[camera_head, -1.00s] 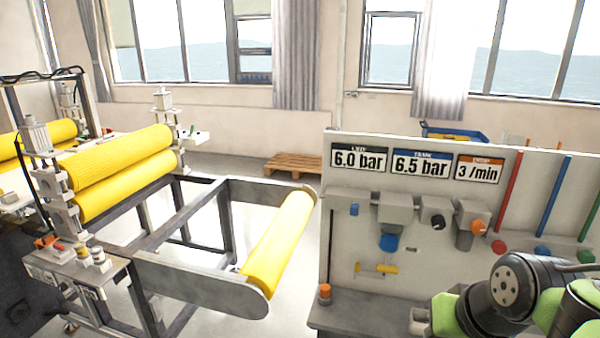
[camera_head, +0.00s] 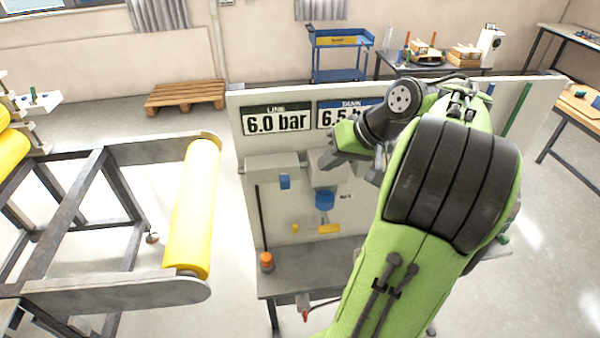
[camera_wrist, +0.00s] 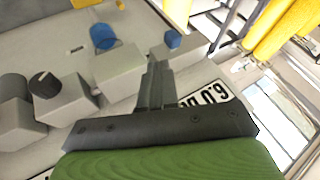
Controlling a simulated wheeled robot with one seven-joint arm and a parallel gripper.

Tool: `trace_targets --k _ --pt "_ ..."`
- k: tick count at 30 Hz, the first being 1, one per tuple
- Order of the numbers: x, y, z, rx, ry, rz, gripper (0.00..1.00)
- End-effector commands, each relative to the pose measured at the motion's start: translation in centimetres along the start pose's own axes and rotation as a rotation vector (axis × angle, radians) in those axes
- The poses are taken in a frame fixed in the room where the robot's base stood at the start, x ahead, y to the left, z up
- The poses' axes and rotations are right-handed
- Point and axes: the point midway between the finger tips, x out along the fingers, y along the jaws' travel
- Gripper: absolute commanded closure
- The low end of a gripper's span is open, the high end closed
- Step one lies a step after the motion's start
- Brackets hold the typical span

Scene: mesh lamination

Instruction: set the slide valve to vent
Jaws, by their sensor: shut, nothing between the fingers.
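The upright panel (camera_head: 268,215) carries the valves and regulators. Low on it is a yellow bar-shaped fitting (camera_head: 329,229) with a smaller yellow end piece (camera_head: 295,229) to its left; I cannot tell whether this is the slide valve or how it is set. Above it hangs a round blue knob (camera_head: 324,200), also in the wrist view (camera_wrist: 102,36). A small blue block (camera_head: 284,182) sits left of that knob and also shows in the wrist view (camera_wrist: 172,39).
Pressure signs (camera_head: 276,120) line the panel top. An orange-topped fitting (camera_head: 266,261) stands on the bench ledge (camera_head: 290,284). A black knob (camera_wrist: 43,84) shows in the wrist view. A yellow roller frame (camera_head: 192,205) stands left. My arm hides the panel's right part.

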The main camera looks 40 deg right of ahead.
Motion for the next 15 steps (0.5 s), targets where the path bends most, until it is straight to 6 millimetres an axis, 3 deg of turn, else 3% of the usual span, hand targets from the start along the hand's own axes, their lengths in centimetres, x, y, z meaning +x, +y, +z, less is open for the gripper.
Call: trace_targets --k 15 --pt "9.1 -0.1 0.1 -0.002 -0.003 -0.004 1.00"
